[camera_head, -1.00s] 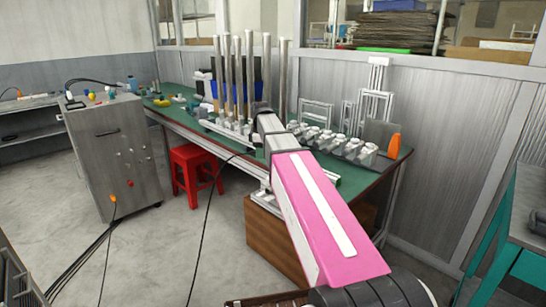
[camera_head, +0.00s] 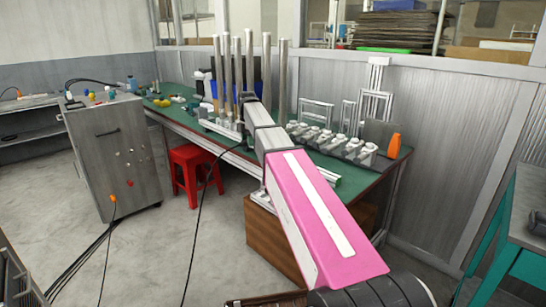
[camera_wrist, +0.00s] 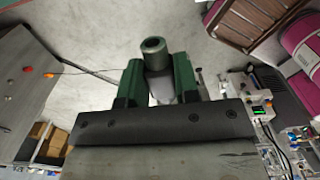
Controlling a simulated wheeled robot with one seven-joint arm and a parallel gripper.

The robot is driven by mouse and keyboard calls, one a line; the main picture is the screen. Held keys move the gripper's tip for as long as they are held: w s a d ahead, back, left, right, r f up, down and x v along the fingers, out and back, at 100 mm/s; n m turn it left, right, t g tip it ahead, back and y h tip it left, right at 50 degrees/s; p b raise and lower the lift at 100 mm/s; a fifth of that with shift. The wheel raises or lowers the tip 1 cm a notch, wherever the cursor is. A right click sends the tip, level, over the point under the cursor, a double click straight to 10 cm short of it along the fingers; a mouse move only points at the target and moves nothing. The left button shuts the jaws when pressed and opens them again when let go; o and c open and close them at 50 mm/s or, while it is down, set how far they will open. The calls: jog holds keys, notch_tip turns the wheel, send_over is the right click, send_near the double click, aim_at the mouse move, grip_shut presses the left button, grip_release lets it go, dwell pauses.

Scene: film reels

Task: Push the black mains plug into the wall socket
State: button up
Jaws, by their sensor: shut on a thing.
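My gripper (camera_head: 247,98) reaches over the green table in the head view, its tip small and dark against the tall metal tubes. In the wrist view its two green fingers (camera_wrist: 157,82) are closed on a dark, rounded piece with a hollow round end (camera_wrist: 153,48), which appears to be the black mains plug. Its pins cannot be made out. A black cable (camera_head: 206,190) hangs from near the gripper past the table's front edge to the floor. I cannot make out the wall socket in either view.
Tall tubes (camera_head: 226,75) stand near the gripper on the table (camera_head: 185,121). A row of metal fixtures (camera_head: 340,145) lies to the right.

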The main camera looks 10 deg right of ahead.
jog(key=w+d+f, duration=0.2)
jog(key=d, duration=0.1)
jog(key=w+d+f, duration=0.2)
jog(key=d, duration=0.1)
jog(key=w+d+f, duration=0.2)
jog(key=d+f, duration=0.1)
jog(key=shift+w+d, duration=0.2)
jog(key=shift+d, duration=0.2)
jog(key=shift+f, duration=1.8)
jog(key=shift+f, duration=0.15)
jog(key=o, duration=1)
